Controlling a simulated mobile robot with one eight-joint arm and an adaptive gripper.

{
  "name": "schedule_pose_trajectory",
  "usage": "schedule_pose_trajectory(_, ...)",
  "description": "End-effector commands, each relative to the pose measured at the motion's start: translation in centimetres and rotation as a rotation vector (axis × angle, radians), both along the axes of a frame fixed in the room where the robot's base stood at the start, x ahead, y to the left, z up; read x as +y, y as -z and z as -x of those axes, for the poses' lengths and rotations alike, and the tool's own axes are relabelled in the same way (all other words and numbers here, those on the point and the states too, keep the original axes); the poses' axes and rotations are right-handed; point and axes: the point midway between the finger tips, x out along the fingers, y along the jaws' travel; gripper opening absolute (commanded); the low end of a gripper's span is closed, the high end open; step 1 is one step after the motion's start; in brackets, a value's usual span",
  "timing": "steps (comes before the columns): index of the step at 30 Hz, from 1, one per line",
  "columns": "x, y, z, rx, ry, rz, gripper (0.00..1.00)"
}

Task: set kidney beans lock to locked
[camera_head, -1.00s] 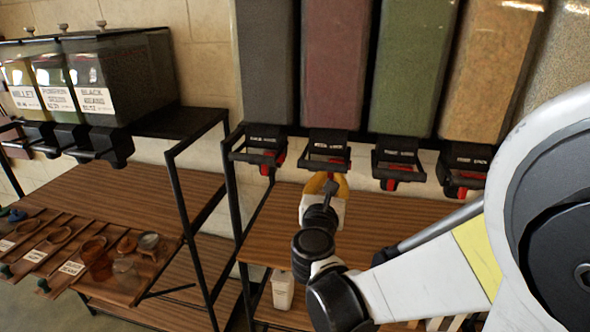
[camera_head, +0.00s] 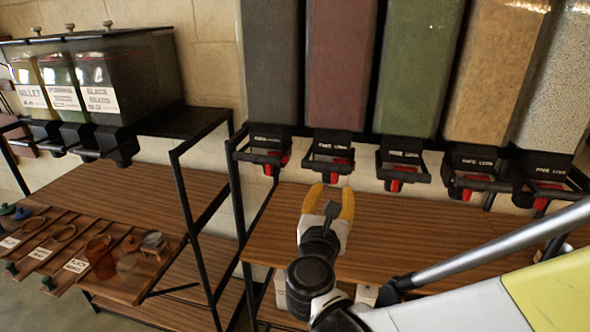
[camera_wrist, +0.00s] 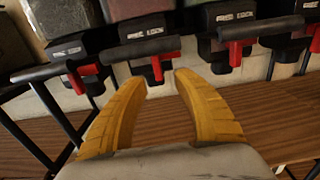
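The tall bin with dark red contents (camera_head: 340,65), probably the kidney beans, hangs second from the left in the row. No name label for it is legible. Its black dispenser (camera_head: 331,147) has a red lock lever (camera_head: 333,176) beneath and a small "FREE LOCK"-like marking. My gripper (camera_head: 328,193), with yellow fingers, is just below and in front of this dispenser. In the wrist view its fingers (camera_wrist: 158,82) are spread and empty. A red lever (camera_wrist: 157,68) shows beyond the gap between them, apparently not touched. The exact lever position is unclear.
Neighbouring dispensers with grey (camera_head: 268,60), green (camera_head: 420,65) and tan (camera_head: 497,65) contents stand close on both sides, each with a black handle and red lever. A wooden shelf (camera_head: 400,225) lies below. Smaller labelled bins (camera_head: 120,80) stand at left.

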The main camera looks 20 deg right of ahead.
Motion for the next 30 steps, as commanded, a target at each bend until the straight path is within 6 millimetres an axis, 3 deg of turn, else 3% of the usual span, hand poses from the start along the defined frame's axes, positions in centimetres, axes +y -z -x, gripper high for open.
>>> schedule_pose_trajectory(3, 1.7, 0.0, 2.1, 0.0, -0.006, 0.0, 0.35)
schedule_pose_trajectory(9, 3.2, 0.0, 4.2, 0.0, -0.002, 0.0, 0.35)
schedule_pose_trajectory(26, 3.4, 0.0, 4.7, 0.0, 0.002, -0.004, 0.35)
schedule_pose_trajectory(30, 2.5, 1.4, 5.0, -0.03, 0.029, -0.184, 0.35)
